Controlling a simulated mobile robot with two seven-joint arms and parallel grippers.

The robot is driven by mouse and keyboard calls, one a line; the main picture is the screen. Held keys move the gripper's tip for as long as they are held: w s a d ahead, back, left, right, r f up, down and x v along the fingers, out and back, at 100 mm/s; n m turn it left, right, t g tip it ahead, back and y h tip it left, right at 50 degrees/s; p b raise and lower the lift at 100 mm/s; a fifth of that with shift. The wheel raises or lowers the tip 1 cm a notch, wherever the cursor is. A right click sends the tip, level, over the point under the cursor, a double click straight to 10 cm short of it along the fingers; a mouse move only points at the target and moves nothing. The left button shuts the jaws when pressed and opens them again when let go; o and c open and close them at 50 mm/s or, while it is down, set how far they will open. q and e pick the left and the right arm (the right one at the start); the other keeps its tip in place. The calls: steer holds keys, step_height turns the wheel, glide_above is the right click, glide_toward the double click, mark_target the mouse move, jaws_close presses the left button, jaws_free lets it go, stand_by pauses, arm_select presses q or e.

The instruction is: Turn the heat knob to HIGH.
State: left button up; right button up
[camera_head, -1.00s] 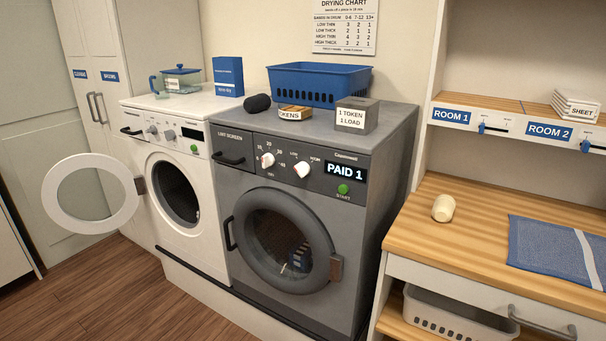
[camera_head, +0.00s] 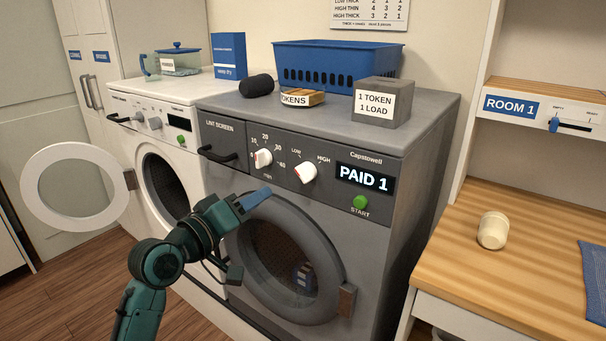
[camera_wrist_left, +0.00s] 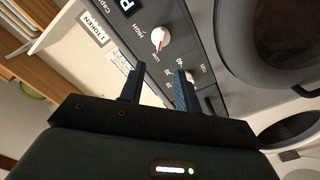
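The heat knob (camera_head: 305,172) is the white right-hand knob on the grey dryer's (camera_head: 330,135) panel, between the LOW and HIGH labels. Its red mark appears to face the LOW side. The knob also shows in the left wrist view (camera_wrist_left: 161,38), beyond the fingertips. My left gripper (camera_head: 256,198) is below and left of the knob in the head view, in front of the dryer door's top edge. In the wrist view its two blue fingers (camera_wrist_left: 159,78) stand apart with nothing between them. My right gripper is not in view.
A timer knob (camera_head: 263,157) sits left of the heat knob. The PAID 1 display (camera_head: 364,182) and green START button (camera_head: 360,202) are to its right. The lint screen handle (camera_head: 217,154) juts out at left. The washer's round door (camera_head: 75,187) stands open.

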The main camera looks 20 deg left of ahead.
mark_target(298, 174)
arm_select(q)
steer(key=x, duration=1.2)
steer(key=shift+w, duration=0.1)
steer(key=shift+c, duration=0.2)
jaws_close()
